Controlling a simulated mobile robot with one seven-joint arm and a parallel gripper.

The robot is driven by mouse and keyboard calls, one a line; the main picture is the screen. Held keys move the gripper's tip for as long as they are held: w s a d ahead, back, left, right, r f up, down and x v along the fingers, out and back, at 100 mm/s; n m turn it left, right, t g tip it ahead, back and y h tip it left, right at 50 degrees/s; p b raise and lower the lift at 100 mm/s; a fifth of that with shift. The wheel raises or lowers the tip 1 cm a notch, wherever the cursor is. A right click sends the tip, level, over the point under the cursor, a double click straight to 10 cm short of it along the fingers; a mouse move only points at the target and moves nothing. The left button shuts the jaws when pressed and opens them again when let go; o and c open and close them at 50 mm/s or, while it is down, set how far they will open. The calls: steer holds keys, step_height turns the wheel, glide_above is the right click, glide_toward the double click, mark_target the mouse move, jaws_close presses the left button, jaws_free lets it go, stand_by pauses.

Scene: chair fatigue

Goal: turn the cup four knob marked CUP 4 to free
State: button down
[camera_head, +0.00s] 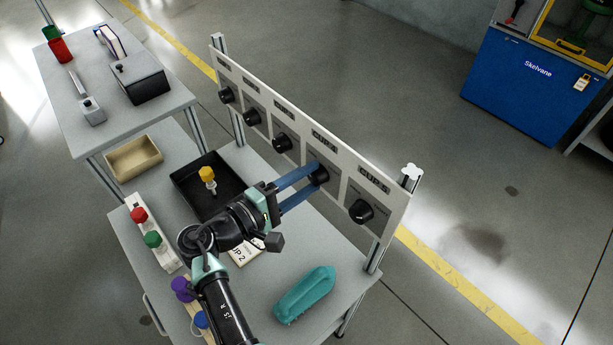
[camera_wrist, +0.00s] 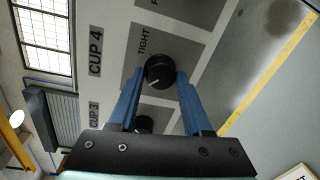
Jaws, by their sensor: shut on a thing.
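The CUP 4 knob (camera_head: 322,177) is a round black knob on the upright light panel (camera_head: 395,205), fourth from the left. In the wrist view the knob (camera_wrist: 160,71) has a short white pointer line on its lower-left part. The word TIGHT (camera_wrist: 143,41) is printed on the grey plate above it there, and the CUP 4 label (camera_wrist: 96,51) is to its left. My gripper (camera_head: 314,176) reaches the panel with its two blue fingers on either side of this knob, shut on it. The fingers also show in the wrist view (camera_wrist: 160,82). No FREE mark is readable beside this knob.
The CUP 5 knob (camera_head: 361,211) is close on the right, and the CUP 3 knob (camera_head: 282,142) on the left. A black tray (camera_head: 184,181) with a yellow-topped piece (camera_head: 207,174) and a teal object (camera_head: 305,294) are on the bench below the panel.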

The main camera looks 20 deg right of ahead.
stand_by(0.4)
steer(key=shift+c, duration=1.7)
jaws_free()
steer(key=shift+a, duration=0.1)
steer(key=b+v, duration=0.1)
steer(key=v, duration=1.1)
steer(key=shift+s+a, duration=0.15)
steer(key=shift+a, duration=0.25)
